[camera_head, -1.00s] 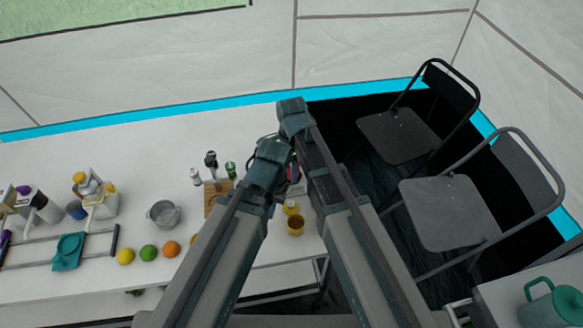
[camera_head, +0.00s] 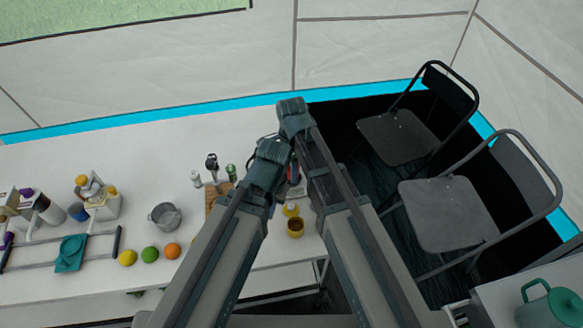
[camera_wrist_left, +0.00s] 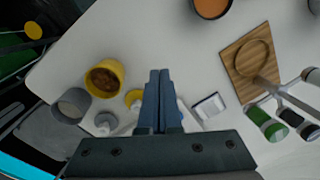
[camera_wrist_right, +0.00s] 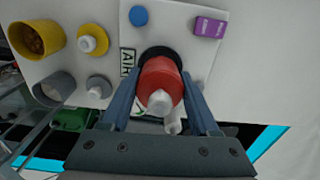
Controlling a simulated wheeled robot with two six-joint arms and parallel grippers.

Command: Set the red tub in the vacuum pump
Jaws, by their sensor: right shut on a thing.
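The red tub (camera_wrist_right: 163,82), with a white cap facing the camera, is between the fingers of my right gripper (camera_wrist_right: 160,74) in the right wrist view. My right gripper is shut on it. Behind the tub is a black round part (camera_wrist_right: 152,56) on a white panel lettered "AIR" (camera_wrist_right: 190,48), which looks like the vacuum pump. I cannot tell whether the tub touches the black part. My left gripper (camera_wrist_left: 160,78) is shut and empty, its fingers together above the table. In the head view my arms hide most of the tub and pump.
A yellow pot (camera_wrist_left: 104,77) and a grey pot (camera_wrist_left: 71,104) stand near the pump. A wooden board (camera_wrist_left: 246,62) with a stand and green bottle (camera_wrist_left: 266,124) lies nearby. Fruit, a metal pot (camera_head: 165,216) and a rack fill the table's left. Folding chairs (camera_head: 450,216) stand right.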

